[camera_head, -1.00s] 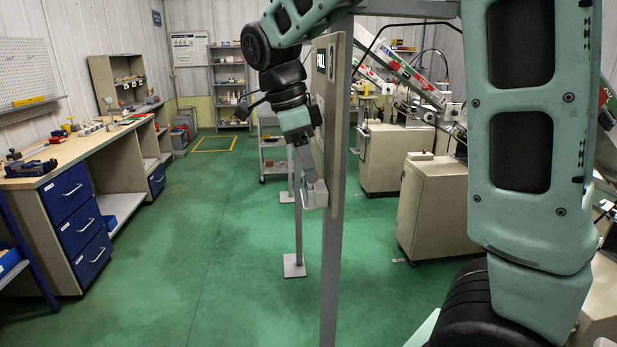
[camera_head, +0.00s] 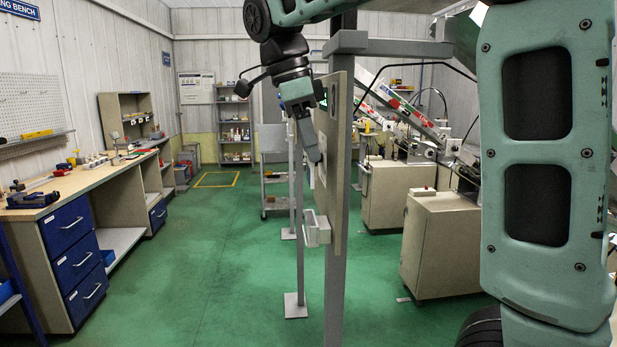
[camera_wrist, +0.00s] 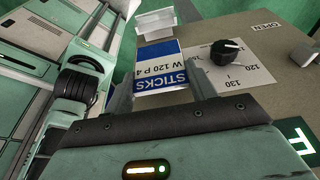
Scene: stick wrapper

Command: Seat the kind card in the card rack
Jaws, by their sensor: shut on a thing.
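The kind card (camera_wrist: 161,66), blue and white with "STICKS W 120 P 4" on it, lies between my gripper's fingers in the wrist view, its text upside down there. My gripper (camera_wrist: 162,85) is shut on it, close in front of the upright panel. In the head view my gripper (camera_head: 317,158) is seen from the side at the panel's left face. A small white holder (camera_head: 316,228), which looks like the card rack, juts from the panel below my gripper. It also shows beyond the card in the wrist view (camera_wrist: 155,24). The card and the holder look apart.
The panel (camera_head: 337,140) stands on a grey post (camera_head: 338,285). A black dial (camera_wrist: 227,52) with number marks sits beside the card, and a green lit display (camera_wrist: 302,138) is at lower right. A workbench (camera_head: 80,182) stands at left; the green floor between is clear.

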